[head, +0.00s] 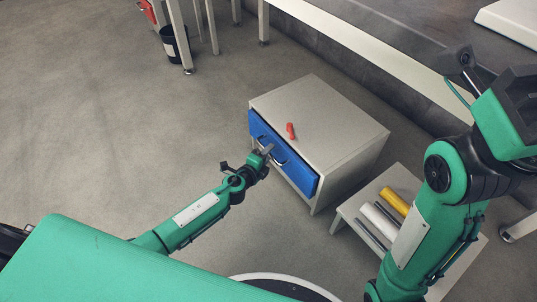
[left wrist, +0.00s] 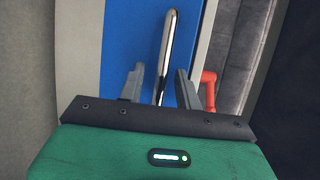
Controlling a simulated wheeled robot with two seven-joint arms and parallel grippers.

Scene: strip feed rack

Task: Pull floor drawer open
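A low grey cabinet (head: 345,160) stands on the floor with a blue drawer front (head: 300,176) facing left. The drawer looks shut or nearly so. It has a silver bar handle (left wrist: 168,45), partly hidden in the head view by my left gripper (head: 267,150). In the left wrist view the handle's near end lies between the two grey fingers of my left gripper (left wrist: 160,88). The fingers are apart, with visible gaps on both sides of the bar. My right arm rises at the right of the head view; its fingers are not seen.
A red object (head: 290,131) lies on the cabinet top. A low stand (head: 345,212) beside the cabinet carries a yellow roll (head: 394,201) and a white roll (head: 379,220). The floor (head: 130,130) left of the drawer is clear. A black bin (head: 172,45) stands far off.

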